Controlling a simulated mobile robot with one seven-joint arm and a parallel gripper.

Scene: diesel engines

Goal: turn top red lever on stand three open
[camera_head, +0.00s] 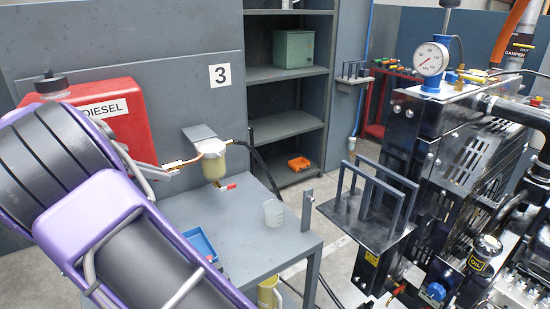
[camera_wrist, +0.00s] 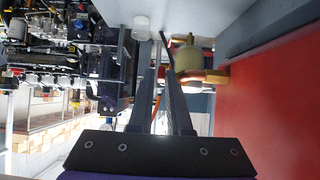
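Stand three (camera_head: 262,252) is a grey table with a back panel marked with a 3. A cream filter bowl (camera_head: 214,166) hangs from this panel, with brass fittings (camera_head: 182,163) on its left. A lower red lever (camera_head: 228,187) shows under the bowl. I cannot clearly make out a top red lever; my arm may cover it. My gripper (camera_head: 157,172) is left of the brass fittings, partly hidden behind my purple arm.
A red diesel tank (camera_head: 118,112) is close behind my arm and fills the right of the wrist view (camera_wrist: 275,105). A white cup (camera_head: 273,212) and a blue tray (camera_head: 200,243) are on the table. A black engine (camera_head: 440,150) stands to the right. Shelves (camera_head: 287,128) are behind.

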